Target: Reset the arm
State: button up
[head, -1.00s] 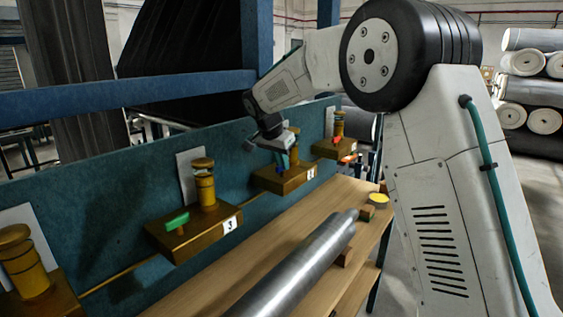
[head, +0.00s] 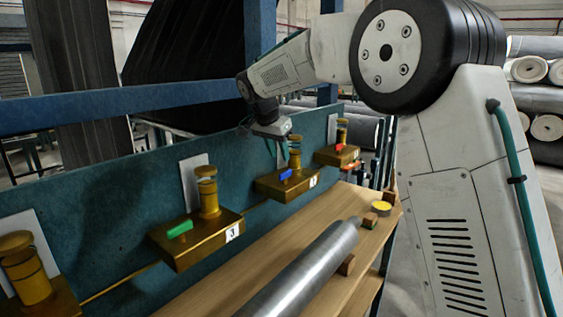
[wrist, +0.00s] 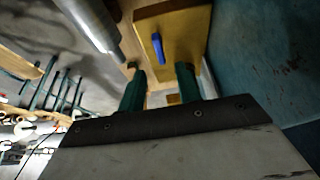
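My arm reaches over the bench from the right, bent at the elbow. In the head view my gripper (head: 282,150) hangs just above and beside a brass valve block (head: 280,190) with a blue lever (head: 290,174). In the wrist view the green fingers of my gripper (wrist: 160,80) stand apart with a clear gap and nothing between them. The blue lever (wrist: 158,48) lies beyond the fingertips, apart from them, on the yellow-brown block (wrist: 180,30).
A block with a green lever (head: 180,229) and label 3 is left; one with a red lever (head: 340,147) is right. They line a teal panel (head: 110,200). A metal roll (head: 310,265) lies on the wooden bench (head: 240,270). A blue beam (head: 110,107) crosses behind.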

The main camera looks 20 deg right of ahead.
jog(key=shift+s+a+r, duration=0.1)
jog(key=shift+a+r, duration=0.05)
jog(key=shift+r, duration=0.25)
jog(key=s+d+f+n+y, duration=0.1)
jog(key=s+d+f+n, duration=0.1)
jog(key=s, duration=1.3)
jog(key=s+d+f+n+g+y, duration=0.1)
jog(key=s+n, duration=0.4)
jog(key=s, duration=1.1)
jog(key=s+d+f+n+y, duration=0.1)
jog(key=s+d+f+n, duration=0.2)
jog(key=s, duration=1.3)
jog(key=shift+s+d+f+n+g+y, duration=0.2)
jog(key=shift+f+n+g+y, duration=0.1)
jog(key=shift+f+n+y, duration=0.15)
